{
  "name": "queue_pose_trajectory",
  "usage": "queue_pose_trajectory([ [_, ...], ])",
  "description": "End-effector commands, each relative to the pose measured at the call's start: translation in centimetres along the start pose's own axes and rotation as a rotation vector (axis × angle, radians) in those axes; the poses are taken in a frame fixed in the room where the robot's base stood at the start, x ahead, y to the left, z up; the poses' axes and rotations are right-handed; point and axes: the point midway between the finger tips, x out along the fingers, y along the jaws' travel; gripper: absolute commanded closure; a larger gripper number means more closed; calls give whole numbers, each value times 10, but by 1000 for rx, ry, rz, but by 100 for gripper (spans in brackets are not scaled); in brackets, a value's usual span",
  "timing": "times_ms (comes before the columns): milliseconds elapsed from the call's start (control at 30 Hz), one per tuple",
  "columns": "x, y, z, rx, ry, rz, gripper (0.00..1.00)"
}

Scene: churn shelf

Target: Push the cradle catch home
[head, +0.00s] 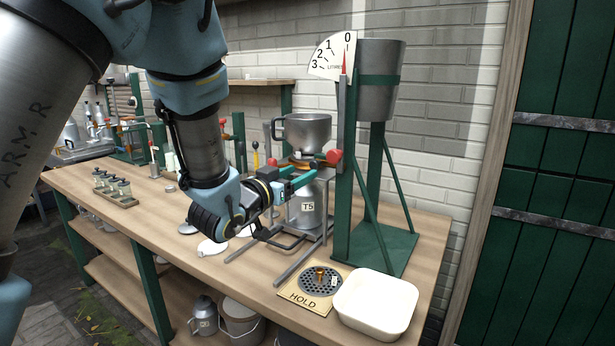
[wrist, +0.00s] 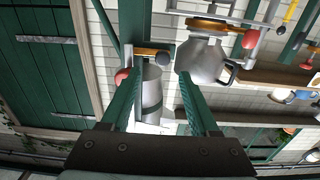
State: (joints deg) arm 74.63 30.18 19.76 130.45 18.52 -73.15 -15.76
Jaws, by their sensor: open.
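The cradle is a metal frame (head: 292,262) on the bench around a grey churn labelled T5 (head: 308,215). A grey handled pot (head: 303,130) sits above the churn, and it also shows in the wrist view (wrist: 203,62). A red knob (head: 333,157) is at the cradle's upper right; I cannot tell for sure which part is the catch. My gripper (head: 306,178) is open and empty, its green fingers just in front of the churn's upper part. In the wrist view a red knob (wrist: 122,76) and a dark round knob (wrist: 151,53) lie near the left fingertip; contact is unclear.
A green stand (head: 375,245) with a tall metal container (head: 381,85) and a litre dial (head: 333,57) rises right of the cradle. A HOLD plate (head: 300,297) and white tub (head: 377,305) are at the front right. A bottle rack (head: 112,187) stands left.

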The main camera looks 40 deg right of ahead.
Motion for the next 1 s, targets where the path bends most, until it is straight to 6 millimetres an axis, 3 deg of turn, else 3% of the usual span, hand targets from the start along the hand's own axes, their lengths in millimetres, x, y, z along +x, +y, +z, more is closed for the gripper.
queue_pose_trajectory([
  [133, -28, 0, 3, -2, 2, -1, 39],
  [333, -47, 1, 1, -1, 1, 1, 39],
  [1000, -51, -4, 1, -1, -7, -10, 39],
])
